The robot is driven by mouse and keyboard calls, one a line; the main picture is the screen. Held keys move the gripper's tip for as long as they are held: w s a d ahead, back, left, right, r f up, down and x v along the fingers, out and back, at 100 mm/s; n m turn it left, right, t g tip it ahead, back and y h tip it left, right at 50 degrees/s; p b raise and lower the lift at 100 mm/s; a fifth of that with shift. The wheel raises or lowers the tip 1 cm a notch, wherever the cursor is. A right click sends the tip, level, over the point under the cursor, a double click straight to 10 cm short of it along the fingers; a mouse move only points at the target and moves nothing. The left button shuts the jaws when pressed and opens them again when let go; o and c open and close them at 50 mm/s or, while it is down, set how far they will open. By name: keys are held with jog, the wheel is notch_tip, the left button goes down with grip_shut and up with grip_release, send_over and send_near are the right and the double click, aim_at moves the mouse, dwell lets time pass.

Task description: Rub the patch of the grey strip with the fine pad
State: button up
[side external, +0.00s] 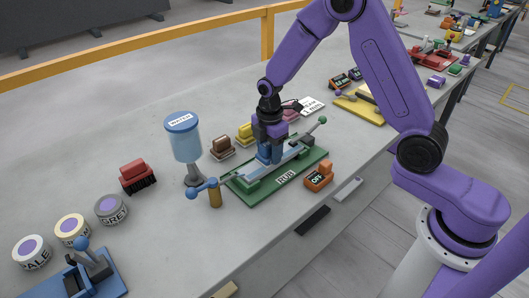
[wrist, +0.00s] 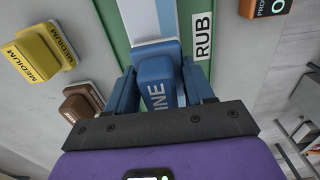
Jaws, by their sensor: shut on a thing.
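My gripper (side external: 268,150) is shut on the blue fine pad (wrist: 156,72), whose visible letters read "INE"; the pad also shows in the side view (side external: 265,158). The fingers stand on either side of the pad in the wrist view (wrist: 160,92). The pad is over the pale grey strip (wrist: 150,26), which lies along the green board (side external: 262,193) marked RUB. I cannot tell whether the pad touches the strip. The strip's left part shows in the side view (side external: 245,180). The patch is not clear to see; the pad and gripper hide part of the strip.
A yellow medium pad (wrist: 40,52) and a brown pad (wrist: 82,102) stand behind the board. An orange box marked OFF (side external: 319,177) stands at its front right. A water dispenser (side external: 184,140), a blue-handled lever (side external: 205,189) and a red brush (side external: 136,176) are left.

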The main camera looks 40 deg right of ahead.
jog(key=shift+d+f, duration=0.15)
jog(key=shift+d, duration=2.3)
jog(key=shift+s+a, duration=0.15)
jog(key=shift+a, duration=1.7)
jog(key=shift+a+r, duration=0.2)
jog(key=shift+a, duration=1.65)
jog(key=shift+d+f, duration=0.2)
jog(key=shift+d, duration=3.5)
jog(key=shift+a+r, duration=0.15)
jog(key=shift+a, duration=1.7)
jog(key=shift+a+r, duration=0.1)
jog(key=shift+a, duration=1.75)
jog(key=shift+r, duration=3.05)
